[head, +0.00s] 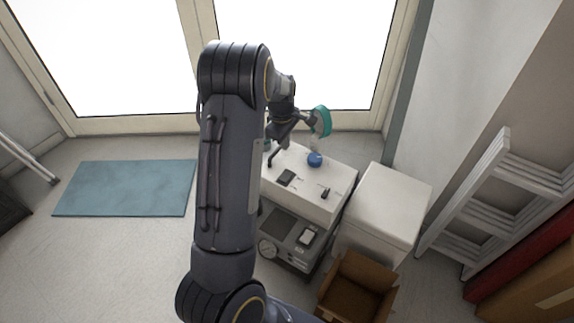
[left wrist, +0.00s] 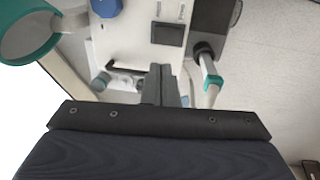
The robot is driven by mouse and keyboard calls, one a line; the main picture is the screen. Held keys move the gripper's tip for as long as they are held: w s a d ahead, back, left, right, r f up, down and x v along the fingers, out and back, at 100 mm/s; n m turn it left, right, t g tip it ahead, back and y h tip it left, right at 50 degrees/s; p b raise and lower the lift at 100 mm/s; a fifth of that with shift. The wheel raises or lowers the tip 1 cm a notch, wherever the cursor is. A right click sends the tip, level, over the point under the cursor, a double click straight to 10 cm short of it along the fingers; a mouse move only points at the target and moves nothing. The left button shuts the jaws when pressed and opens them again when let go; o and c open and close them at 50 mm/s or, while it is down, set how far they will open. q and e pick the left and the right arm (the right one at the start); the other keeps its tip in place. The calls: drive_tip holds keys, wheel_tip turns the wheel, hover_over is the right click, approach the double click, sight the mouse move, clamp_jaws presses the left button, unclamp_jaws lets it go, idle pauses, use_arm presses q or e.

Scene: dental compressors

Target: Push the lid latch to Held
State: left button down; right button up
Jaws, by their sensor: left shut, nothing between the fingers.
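The white-topped compressor unit (head: 318,182) stands below the glass door. On its top are a blue knob (head: 315,159), a black square switch (head: 286,177) and a small dark lever (head: 325,193). A thin black bar (head: 272,156) shows at its left end. I cannot tell for certain which part is the lid latch. My left gripper (head: 283,140) is over the back left of the unit, partly hidden by my arm. In the left wrist view its fingers (left wrist: 161,72) are shut and empty, close beside a black bar (left wrist: 127,69); contact is unclear.
A teal round part (head: 322,121) stands up behind the unit. A white box (head: 385,207) and an open carton (head: 357,287) are on its right. A ladder (head: 490,195) leans at the far right. A blue mat (head: 125,187) lies on clear floor at left.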

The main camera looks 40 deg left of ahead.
sight(288, 173)
use_arm(q)
drive_tip(key=shift+f, duration=0.1)
drive_tip(key=f, duration=0.4)
drive_tip(key=w+f+b, duration=0.1)
drive_tip(key=f, duration=0.4)
drive_tip(key=f+b, duration=0.1)
drive_tip(key=f, duration=0.3)
drive_tip(key=shift+w+a+f, duration=0.1)
drive_tip(key=shift+w+f, duration=0.25)
drive_tip(key=shift+w+f, duration=0.1)
drive_tip(key=shift+f, duration=0.15)
drive_tip(key=shift+s, duration=0.2)
drive_tip(key=shift+s+r, duration=0.15)
drive_tip(key=shift+s, duration=0.5)
